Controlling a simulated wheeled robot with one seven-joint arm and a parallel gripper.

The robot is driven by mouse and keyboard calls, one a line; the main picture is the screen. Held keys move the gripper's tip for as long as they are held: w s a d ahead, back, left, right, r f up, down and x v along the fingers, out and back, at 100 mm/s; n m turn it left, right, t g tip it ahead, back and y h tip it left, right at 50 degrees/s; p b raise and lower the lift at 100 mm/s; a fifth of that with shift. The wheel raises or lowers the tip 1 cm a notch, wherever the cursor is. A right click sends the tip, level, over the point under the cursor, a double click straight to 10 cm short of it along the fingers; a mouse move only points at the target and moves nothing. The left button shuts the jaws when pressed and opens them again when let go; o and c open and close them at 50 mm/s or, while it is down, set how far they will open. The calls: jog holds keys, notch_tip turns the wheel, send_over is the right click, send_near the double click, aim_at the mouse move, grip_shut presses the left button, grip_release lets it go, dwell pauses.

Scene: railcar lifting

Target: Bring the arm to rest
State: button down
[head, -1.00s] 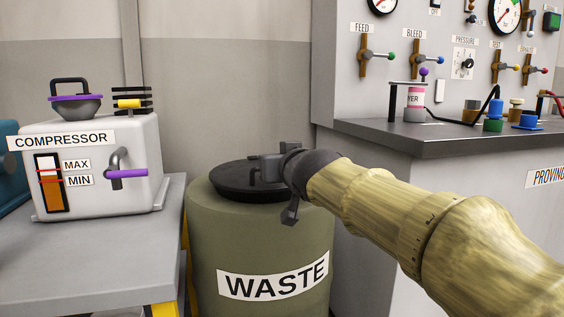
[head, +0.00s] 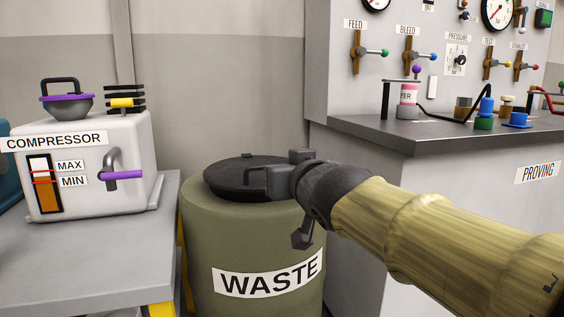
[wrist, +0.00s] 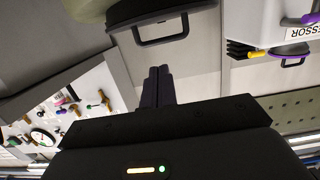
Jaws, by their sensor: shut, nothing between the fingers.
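My gripper (wrist: 158,72) shows in the wrist view with its two dark fingers together and nothing between them. In the head view the dark end of my arm is in front of the right side of the waste drum's black lid (head: 228,177) and overlaps it in the picture. The fingers are hard to make out there. The olive waste drum (head: 215,240) stands upright with its lid on. The wrist view shows a dark handle (wrist: 160,40) beyond the fingertips, apart from them.
A grey bench (head: 75,265) on the left carries the white compressor (head: 130,150). On the right is the proving bench (head: 375,128), with bottles and caps on it and a panel (head: 400,65) of gauges and levers behind. The compressor also shows in the wrist view (wrist: 265,20).

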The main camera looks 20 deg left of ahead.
jog(key=shift+s+d+f, duration=0.2)
jog(key=shift+s, duration=0.2)
